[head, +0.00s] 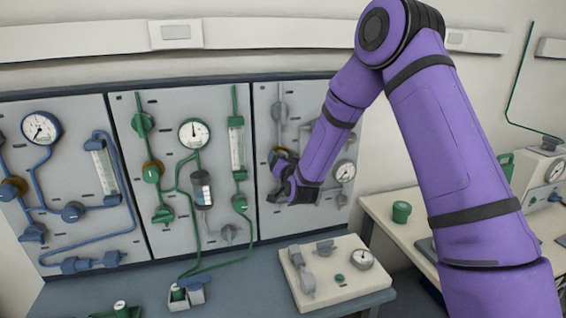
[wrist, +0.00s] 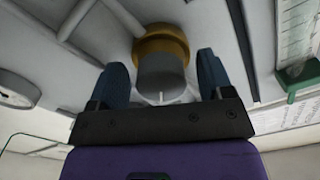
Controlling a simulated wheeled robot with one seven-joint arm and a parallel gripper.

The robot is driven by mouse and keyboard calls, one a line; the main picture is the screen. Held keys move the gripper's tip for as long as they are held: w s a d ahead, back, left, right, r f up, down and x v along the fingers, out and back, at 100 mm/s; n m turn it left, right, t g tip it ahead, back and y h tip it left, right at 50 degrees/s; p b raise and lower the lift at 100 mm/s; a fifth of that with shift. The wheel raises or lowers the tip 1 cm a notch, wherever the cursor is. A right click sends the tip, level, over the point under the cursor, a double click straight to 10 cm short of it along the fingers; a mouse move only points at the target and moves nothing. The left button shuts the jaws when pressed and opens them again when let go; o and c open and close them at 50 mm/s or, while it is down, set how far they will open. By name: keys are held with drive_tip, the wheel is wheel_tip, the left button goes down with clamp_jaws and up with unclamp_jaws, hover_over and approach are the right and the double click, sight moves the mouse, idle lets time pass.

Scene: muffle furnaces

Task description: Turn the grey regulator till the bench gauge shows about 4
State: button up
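The grey regulator (wrist: 160,72) has a grey knob in a brass collar and shows in the wrist view between my two dark blue fingers. My gripper (wrist: 162,78) is open, with a gap on each side of the knob. In the head view my gripper (head: 281,178) is at the left part of the grey right-hand panel (head: 300,225) and mostly hides the regulator. The bench gauge (head: 362,259) is a small round white dial on the beige board on the bench; its reading is too small to tell.
A blue-piped panel (head: 75,235) and a green-piped panel (head: 125,105) stand to the left. The grey panel's own gauge (head: 345,171) is right of my gripper. The beige board (head: 345,290) carries several fittings. A green cup (head: 401,211) stands on the right-hand table.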

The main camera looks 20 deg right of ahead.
drive_tip(key=s, duration=1.1)
drive_tip(key=shift+w, duration=0.1)
idle(1.9)
drive_tip(key=s+d+r+n+g, duration=0.35)
drive_tip(key=s+r+g, duration=0.25)
drive_tip(key=s+r, duration=0.65)
drive_tip(key=s+d+r+g, duration=0.1)
drive_tip(key=s+r+g, duration=0.1)
drive_tip(key=s, duration=0.6)
drive_tip(key=s+d+r+n+g, duration=0.1)
drive_tip(key=s+r+g, duration=0.1)
drive_tip(key=s, duration=0.6)
drive_tip(key=s+d+r+g, duration=0.1)
drive_tip(key=s+r+g, duration=0.1)
drive_tip(key=s, duration=0.6)
drive_tip(key=shift+s+d+r+n+g, duration=0.15)
drive_tip(key=shift+d+r+n+g, duration=0.15)
drive_tip(key=shift+n+g, duration=0.1)
idle(0.4)
